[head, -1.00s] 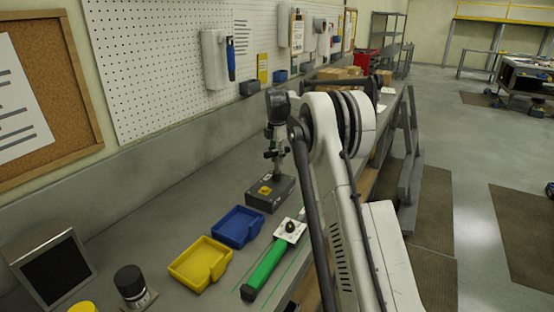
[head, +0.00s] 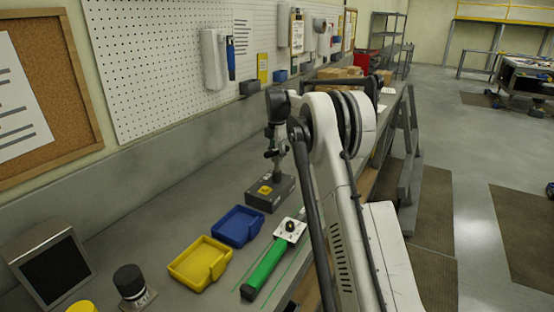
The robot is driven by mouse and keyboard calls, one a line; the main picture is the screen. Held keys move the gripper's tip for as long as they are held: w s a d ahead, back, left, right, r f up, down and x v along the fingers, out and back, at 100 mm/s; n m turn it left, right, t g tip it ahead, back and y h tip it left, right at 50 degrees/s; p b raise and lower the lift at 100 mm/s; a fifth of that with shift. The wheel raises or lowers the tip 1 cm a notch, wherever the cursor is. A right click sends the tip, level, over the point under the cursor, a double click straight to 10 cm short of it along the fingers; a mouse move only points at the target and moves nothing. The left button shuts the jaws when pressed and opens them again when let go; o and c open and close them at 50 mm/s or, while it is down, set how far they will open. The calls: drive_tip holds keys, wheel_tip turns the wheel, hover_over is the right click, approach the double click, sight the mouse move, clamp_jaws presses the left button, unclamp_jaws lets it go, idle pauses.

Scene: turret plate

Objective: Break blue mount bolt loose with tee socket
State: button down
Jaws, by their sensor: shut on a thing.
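My gripper (head: 274,152) hangs below my dark wrist in the head view, small and seen from afar. It is shut on a thin upright dark tool, apparently the tee socket; its outline merges with the fingers. The tool's lower end is over or behind a dark box (head: 262,203) with a yellow square on its top. Whether it touches anything is too small to tell. I cannot make out the blue mount bolt. A pale plate with a dark knob (head: 290,227) lies in front of the box, at the end of a green-handled tool (head: 264,273).
A blue tray (head: 237,226) and a yellow tray (head: 199,263) stand on the bench left of the green handle. A black-capped item (head: 130,283) and a tilted screen (head: 52,270) are at the near left. The pegboard wall (head: 165,60) runs behind. The bench's middle left is clear.

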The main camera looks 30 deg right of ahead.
sight(277, 149)
idle(0.3)
drive_tip(key=shift+r, duration=0.15)
drive_tip(key=shift+r+p, duration=0.45)
drive_tip(key=shift+r, duration=0.9)
drive_tip(key=shift+r+p, duration=0.8)
drive_tip(key=shift+r, duration=1)
